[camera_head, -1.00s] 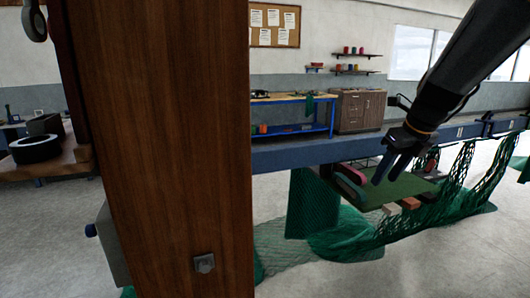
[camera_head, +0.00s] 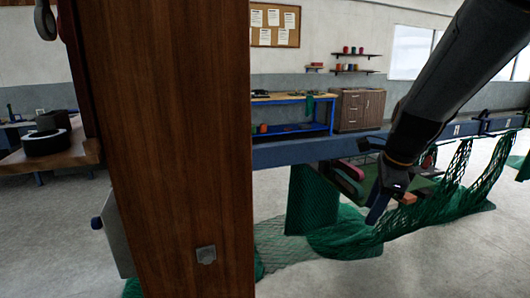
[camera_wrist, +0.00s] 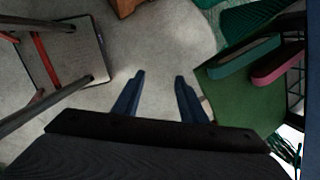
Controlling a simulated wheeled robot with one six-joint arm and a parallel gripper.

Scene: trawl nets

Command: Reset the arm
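My gripper (camera_head: 380,203) hangs at the right of the head view, pointing down, at the end of my dark arm, in front of the green nets (camera_head: 330,215). In the wrist view my gripper (camera_wrist: 159,78) shows two blue fingers, spread apart with bare grey floor between them. It is open and holds nothing. My arm hides part of the green surface and the blocks behind it.
A brown wooden post (camera_head: 180,150) fills the left-centre foreground. A blue beam (camera_head: 300,153) crosses behind. In the wrist view a green panel (camera_wrist: 235,105) with green and pink bars lies right, and a red-and-grey frame (camera_wrist: 45,60) stands left. Floor between is clear.

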